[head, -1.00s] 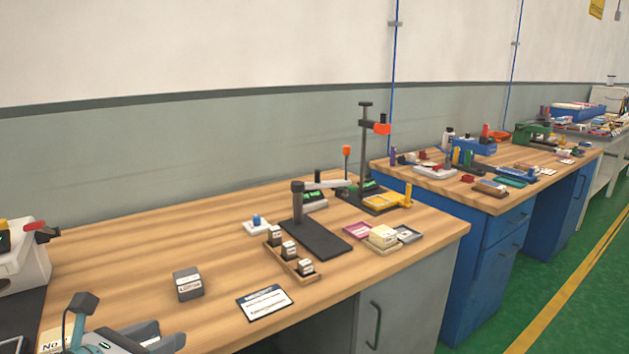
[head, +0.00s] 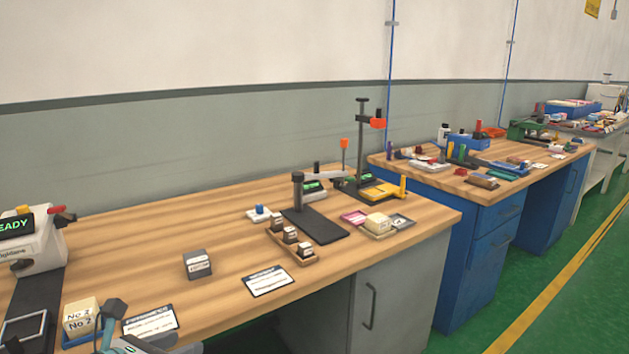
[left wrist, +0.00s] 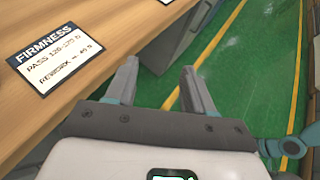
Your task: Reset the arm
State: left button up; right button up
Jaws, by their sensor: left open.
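My left gripper (head: 128,342) shows only in part at the bottom left of the head view, by the near edge of the wooden bench (head: 150,240). In the left wrist view, the left gripper's two fingers (left wrist: 158,88) are spread apart with nothing between them. Beyond them is green floor. A FIRMNESS card (left wrist: 58,48) lies on the bench to the left of the fingers. My right gripper is not in view.
Off-white blocks marked No (head: 82,315) sit in a blue tray near my left gripper. A READY device (head: 38,240) stands at the left. A grey block (head: 197,264) and a label card (head: 268,281) lie farther along. A blue bench (head: 480,235) stands at right.

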pick_arm(q)
jog(key=s+d+f+m+g, duration=0.2)
jog(key=f, duration=0.5)
jog(key=s+d+f+m+g, duration=0.1)
jog(key=s+d+f+g, duration=0.2)
jog(key=f, duration=0.4)
jog(key=s+d+f+m+g, duration=0.2)
jog(key=f, duration=0.6)
jog(key=s+d+f+m+g+y, duration=0.1)
jog(key=s+d+f+m+g, duration=0.15)
jog(key=s+f+m, duration=0.65)
jog(key=s+d+f+m+g+y, duration=0.1)
jog(key=s+d+f+m+g, duration=0.15)
jog(key=s+f+m, duration=0.6)
notch_tip(320, 180, up, 19)
jog(key=w+m+t+p, duration=0.1)
jog(key=m+p, duration=0.6)
jog(key=p, duration=1)
jog(key=shift+w+a+f, duration=0.15)
jog(key=shift+w+a, duration=0.2)
jog(key=shift+w, duration=0.3)
